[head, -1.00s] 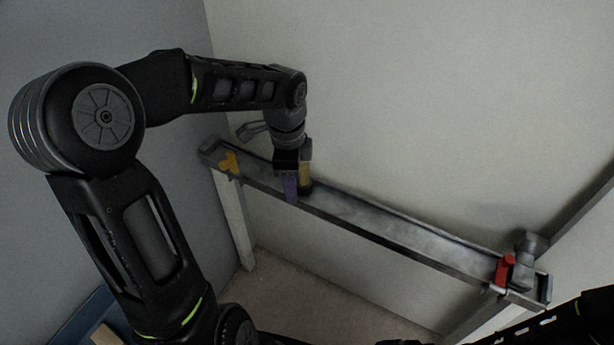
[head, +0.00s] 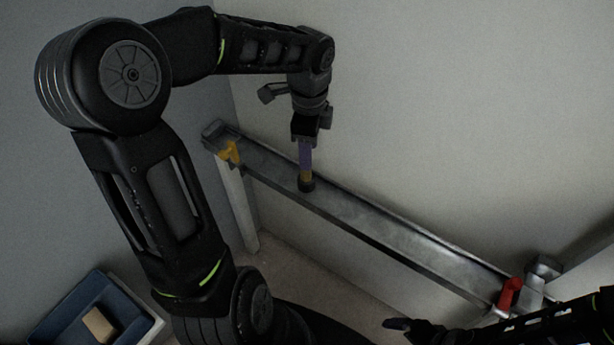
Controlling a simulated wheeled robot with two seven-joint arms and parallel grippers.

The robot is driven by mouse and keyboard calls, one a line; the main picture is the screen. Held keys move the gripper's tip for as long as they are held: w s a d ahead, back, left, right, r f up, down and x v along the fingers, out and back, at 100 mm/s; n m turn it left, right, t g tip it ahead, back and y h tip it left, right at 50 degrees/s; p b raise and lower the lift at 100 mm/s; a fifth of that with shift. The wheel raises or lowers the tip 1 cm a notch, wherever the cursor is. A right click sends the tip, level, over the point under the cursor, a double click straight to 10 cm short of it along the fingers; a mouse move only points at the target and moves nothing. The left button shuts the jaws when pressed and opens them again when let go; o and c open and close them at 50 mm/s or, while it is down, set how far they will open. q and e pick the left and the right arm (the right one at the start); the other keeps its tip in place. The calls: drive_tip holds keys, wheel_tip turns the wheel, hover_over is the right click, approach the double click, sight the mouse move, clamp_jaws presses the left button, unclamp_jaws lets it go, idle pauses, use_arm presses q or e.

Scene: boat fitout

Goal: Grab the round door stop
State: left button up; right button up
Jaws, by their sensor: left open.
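A small dark round piece, which looks like the round door stop (head: 306,186), stands on the narrow metal shelf left of its middle. My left gripper (head: 305,170) points down right above it, with a purple finger in view. A yellow-brown part shows between that finger and the dark piece; I cannot tell whether it is the other finger or part of the piece. The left gripper is open, and contact with the piece is unclear. My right gripper (head: 405,327) seems to be the dark shape at the bottom; its jaws are not clear.
The metal shelf (head: 400,232) runs along the pale wall. A yellow part (head: 229,152) sits at its left end. A red part (head: 510,291) and a grey fitting (head: 543,270) are at its right end. A blue bin (head: 68,312) with a tan block (head: 99,325) stands bottom left.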

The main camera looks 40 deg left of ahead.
sight(306, 173)
use_arm(q)
drive_tip(key=shift+f, duration=0.85)
drive_tip(key=shift+a+f, duration=0.1)
drive_tip(key=shift+f, duration=2.55)
drive_tip(key=shift+c, duration=0.6)
clamp_jaws()
